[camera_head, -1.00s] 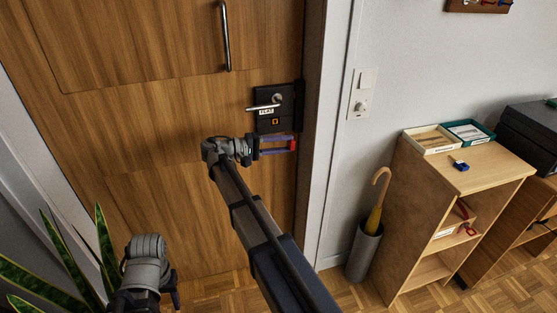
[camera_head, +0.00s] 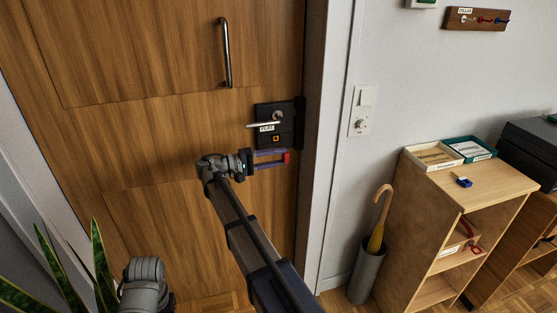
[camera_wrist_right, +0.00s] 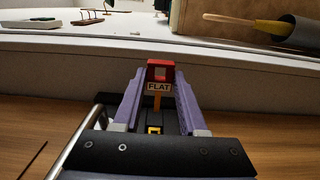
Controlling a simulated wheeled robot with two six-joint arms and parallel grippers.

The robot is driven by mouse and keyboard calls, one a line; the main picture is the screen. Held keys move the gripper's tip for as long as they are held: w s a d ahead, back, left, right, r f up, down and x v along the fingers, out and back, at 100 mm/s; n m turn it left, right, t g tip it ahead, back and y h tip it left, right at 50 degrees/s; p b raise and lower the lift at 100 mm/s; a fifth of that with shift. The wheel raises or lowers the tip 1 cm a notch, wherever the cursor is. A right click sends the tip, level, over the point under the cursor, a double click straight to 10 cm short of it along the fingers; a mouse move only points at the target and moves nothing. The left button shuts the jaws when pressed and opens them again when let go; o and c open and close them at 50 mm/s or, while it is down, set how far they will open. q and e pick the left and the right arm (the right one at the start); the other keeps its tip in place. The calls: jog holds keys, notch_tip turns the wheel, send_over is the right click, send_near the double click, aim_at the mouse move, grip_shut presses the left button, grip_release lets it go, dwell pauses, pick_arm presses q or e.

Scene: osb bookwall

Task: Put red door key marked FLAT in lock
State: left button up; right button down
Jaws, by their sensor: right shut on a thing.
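The red key (camera_wrist_right: 159,69) has a white tag reading FLAT and a brass shaft. My right gripper (camera_wrist_right: 159,82) is shut on its red head. In the head view the red key (camera_head: 287,157) shows at the tips of my right gripper (camera_head: 284,158), just below and right of the lock. The black lock plate (camera_head: 288,124) on the door has a lever handle, a FLAT label and an orange-edged square opening (camera_head: 276,138). That opening (camera_wrist_right: 154,130) also shows in the wrist view, below the shaft; the shaft looks apart from it. My left gripper's jaws are out of view.
The wooden door (camera_head: 160,140) fills the left. A wooden shelf (camera_head: 480,180) with trays and a blue-tagged key (camera_head: 463,182) stands right. An umbrella stand (camera_head: 366,275) is beside it. A key rack (camera_head: 477,19) hangs on the wall. A plant (camera_head: 100,262) is at lower left.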

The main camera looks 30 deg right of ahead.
jog(key=shift+w+d, duration=0.3)
jog(key=shift+w, duration=0.8)
jog(key=shift+w+d, duration=0.25)
jog(key=shift+w, duration=0.8)
jog(key=shift+w+d, duration=0.2)
jog(key=shift+w, duration=0.5)
jog(key=shift+w+d, duration=0.15)
jog(key=shift+w, duration=0.55)
jog(key=shift+c, duration=1.9)
grip_release()
jog(key=v, duration=0.7)
jog(key=shift+a, duration=0.4)
jog(key=shift+c, duration=0.3)
